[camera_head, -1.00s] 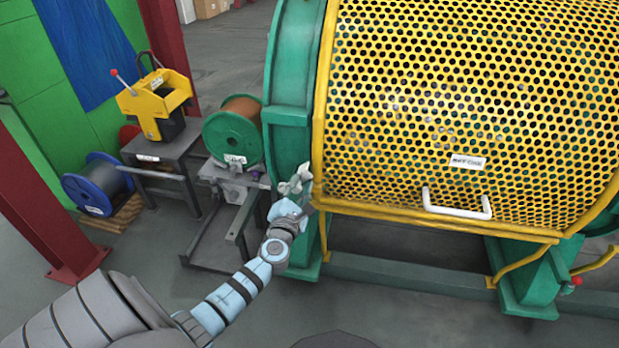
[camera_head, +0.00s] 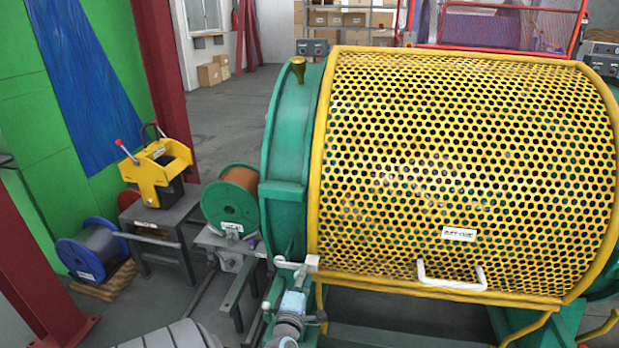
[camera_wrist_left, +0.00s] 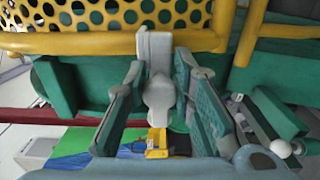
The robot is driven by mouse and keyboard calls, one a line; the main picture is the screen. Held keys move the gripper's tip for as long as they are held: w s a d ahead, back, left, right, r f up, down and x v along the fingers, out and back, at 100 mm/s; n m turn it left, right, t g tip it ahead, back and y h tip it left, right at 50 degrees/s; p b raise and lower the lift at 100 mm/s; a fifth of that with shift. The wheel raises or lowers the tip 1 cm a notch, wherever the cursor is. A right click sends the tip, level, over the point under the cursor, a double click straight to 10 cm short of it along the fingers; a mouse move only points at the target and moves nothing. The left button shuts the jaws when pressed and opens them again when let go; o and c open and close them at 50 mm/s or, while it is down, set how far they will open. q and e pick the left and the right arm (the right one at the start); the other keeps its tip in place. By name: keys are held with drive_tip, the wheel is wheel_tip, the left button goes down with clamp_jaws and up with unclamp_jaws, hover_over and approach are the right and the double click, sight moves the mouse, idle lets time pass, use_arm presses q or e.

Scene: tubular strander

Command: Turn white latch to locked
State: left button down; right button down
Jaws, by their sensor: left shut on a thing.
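The white latch (camera_wrist_left: 158,72) sits at the yellow rim of the perforated guard and hangs down between my left fingers in the left wrist view. In the head view the latch (camera_head: 310,263) shows pale at the guard's lower left corner. My left gripper (camera_head: 293,285) is below it, and its fingers (camera_wrist_left: 158,90) are shut on the latch's handle, one on each side. The fingers and wrist hide part of the latch in the head view. My right gripper is not in view.
The yellow perforated guard (camera_head: 450,170) with a white handle (camera_head: 452,281) and label fills the right. A green frame ring (camera_head: 287,165) stands at its left. A green spool (camera_head: 230,202) and grey stand are left of my gripper. Open floor (camera_head: 225,110) lies behind.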

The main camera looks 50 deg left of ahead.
use_arm(q)
drive_tip(key=shift+f, duration=0.1)
idle(0.4)
drive_tip(key=c, duration=1.4)
unclamp_jaws()
drive_tip(key=shift+o, duration=0.2)
drive_tip(key=shift+s+d, duration=0.1)
drive_tip(key=v, duration=1.1)
drive_tip(key=shift+s+d, duration=0.3)
